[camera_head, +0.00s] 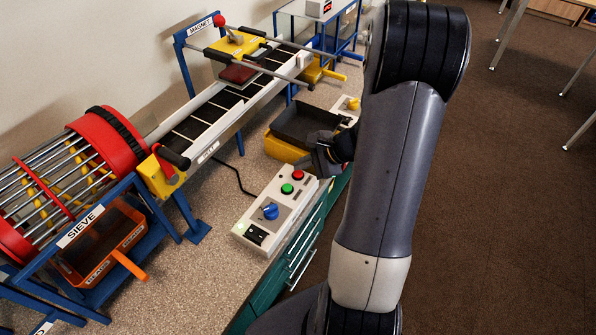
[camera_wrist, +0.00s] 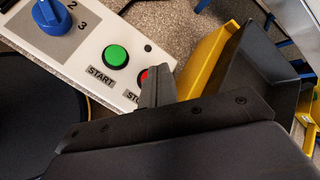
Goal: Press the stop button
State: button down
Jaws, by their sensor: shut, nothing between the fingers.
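The white control box (camera_head: 250,222) lies on the counter near its front edge. It carries the red stop button (camera_head: 297,174), the green start button (camera_head: 287,188) and a blue knob (camera_head: 270,211). In the wrist view the stop button (camera_wrist: 145,76) is partly hidden behind my gripper's finger, and the start button (camera_wrist: 115,57) shows beside it. My gripper (camera_wrist: 157,85) is shut and empty, with its fingertips by the stop button. Whether they touch it I cannot tell. In the head view my gripper (camera_head: 318,160) is beyond the red button, partly hidden by my arm.
A black tray on a yellow base (camera_head: 285,150) stands right behind the control box. A conveyor (camera_head: 205,115) runs behind, with a red drum sieve (camera_head: 105,150) at left and a blue magnet frame (camera_head: 183,65). The counter (camera_head: 200,285) in front of the sieve is bare.

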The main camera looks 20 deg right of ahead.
aim_at(302, 174)
jog(key=shift+r, duration=0.15)
notch_tip(302, 174, up, 5)
jog(key=p, duration=0.3)
jog(key=shift+p, duration=0.4)
jog(key=shift+s, duration=0.1)
dwell(0.5)
